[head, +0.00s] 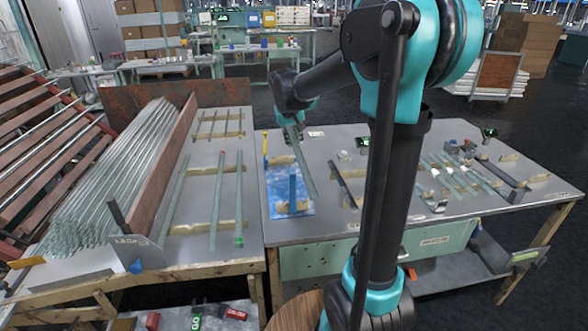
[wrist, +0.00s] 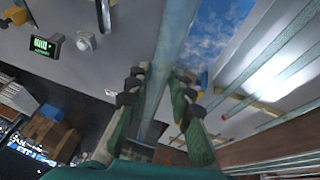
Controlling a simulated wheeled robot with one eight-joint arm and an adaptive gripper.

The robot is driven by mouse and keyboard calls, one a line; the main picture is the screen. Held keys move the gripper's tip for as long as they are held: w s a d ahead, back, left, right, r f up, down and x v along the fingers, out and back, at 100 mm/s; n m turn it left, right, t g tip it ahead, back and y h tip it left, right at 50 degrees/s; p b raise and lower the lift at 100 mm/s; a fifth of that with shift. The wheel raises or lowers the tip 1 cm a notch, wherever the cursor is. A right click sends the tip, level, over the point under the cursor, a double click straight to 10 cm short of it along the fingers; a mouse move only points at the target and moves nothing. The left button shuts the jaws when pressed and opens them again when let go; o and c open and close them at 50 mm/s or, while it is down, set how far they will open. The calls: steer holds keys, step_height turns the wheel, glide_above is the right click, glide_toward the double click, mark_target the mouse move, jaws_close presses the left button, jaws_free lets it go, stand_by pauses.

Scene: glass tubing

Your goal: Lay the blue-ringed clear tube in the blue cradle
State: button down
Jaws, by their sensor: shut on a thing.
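My gripper (head: 293,121) is shut on a long clear greyish tube (head: 304,167) above the near left part of the right-hand table. The tube slants down from the gripper toward the front. In the wrist view the tube (wrist: 172,50) runs between the two green fingers with black pads (wrist: 159,88). No blue ring can be made out on it. A blue bar-like piece (head: 293,188), which looks like the blue cradle, is on a blue-and-white patterned mat (head: 303,205), left of the tube's lower end. The mat also shows in the wrist view (wrist: 222,25).
The left table (head: 198,222) bears several tubes on wooden rests, one green-ended (head: 239,210). A brown board (head: 160,170) stands beside a stack of tubes (head: 105,180). A yellow post (head: 265,146) stands behind the mat. More racked tubes (head: 455,175) lie at right.

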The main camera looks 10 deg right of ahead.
step_height(320, 180, down, 12)
steer(key=shift+r, duration=0.15)
stand_by(0.3)
steer(key=shift+f, duration=0.45)
steer(key=c, duration=1.3)
jaws_free()
steer(key=shift+c, duration=0.2)
steer(key=shift+r, duration=0.3)
steer(key=v, duration=1.2)
steer(key=shift+r, duration=0.25)
steer(key=shift+d, duration=0.1)
